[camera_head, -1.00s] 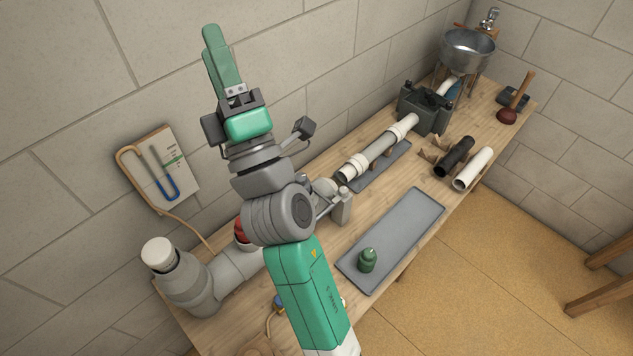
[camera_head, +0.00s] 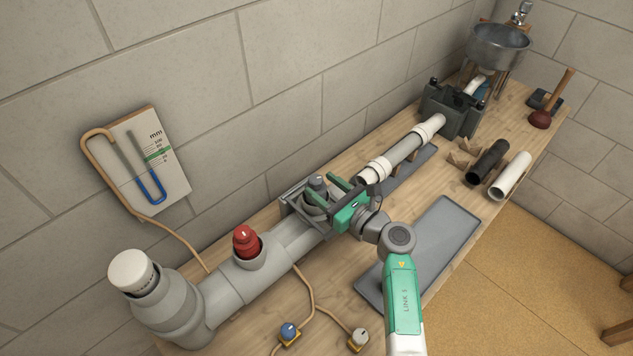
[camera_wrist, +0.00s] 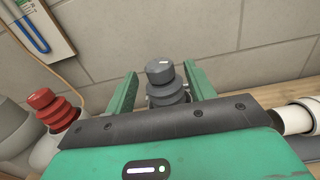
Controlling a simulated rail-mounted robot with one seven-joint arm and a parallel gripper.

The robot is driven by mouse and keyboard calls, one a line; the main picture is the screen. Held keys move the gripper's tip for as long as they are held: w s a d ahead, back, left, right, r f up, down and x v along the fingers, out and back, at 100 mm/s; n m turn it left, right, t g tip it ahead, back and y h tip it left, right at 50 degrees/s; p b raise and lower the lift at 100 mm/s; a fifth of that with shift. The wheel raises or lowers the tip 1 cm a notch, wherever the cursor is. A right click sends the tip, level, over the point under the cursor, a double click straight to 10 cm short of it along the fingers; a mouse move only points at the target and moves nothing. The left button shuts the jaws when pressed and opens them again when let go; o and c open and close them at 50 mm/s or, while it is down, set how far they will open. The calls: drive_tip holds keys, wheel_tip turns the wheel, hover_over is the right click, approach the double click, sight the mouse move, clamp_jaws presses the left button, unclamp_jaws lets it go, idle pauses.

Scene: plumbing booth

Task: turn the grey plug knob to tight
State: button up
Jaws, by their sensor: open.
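The grey plug knob (camera_head: 317,183) is a dark grey ribbed plug with a faceted top, standing upright in the grey pipe's right end by a grey bracket. In the wrist view the knob (camera_wrist: 160,72) shows a small white mark on its top. My gripper (camera_head: 325,191) is open, with its green fingers reaching toward the plug. In the wrist view the gripper (camera_wrist: 160,82) has one finger on each side of the plug, with a gap visible on both sides. The plug's lower part is hidden behind the gripper body.
A red ribbed plug (camera_head: 246,241) stands in the same pipe to the left, near a white-capped pipe end (camera_head: 132,272). A manometer board (camera_head: 150,160) hangs on the wall. A white pipe (camera_head: 405,148) lies to the right. A grey tray (camera_head: 445,232) lies in front.

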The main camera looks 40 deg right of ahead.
sight(321, 185)
drive_tip(key=shift+w, duration=1.6)
drive_tip(key=c, duration=0.9)
drive_tip(key=shift+c, duration=0.2)
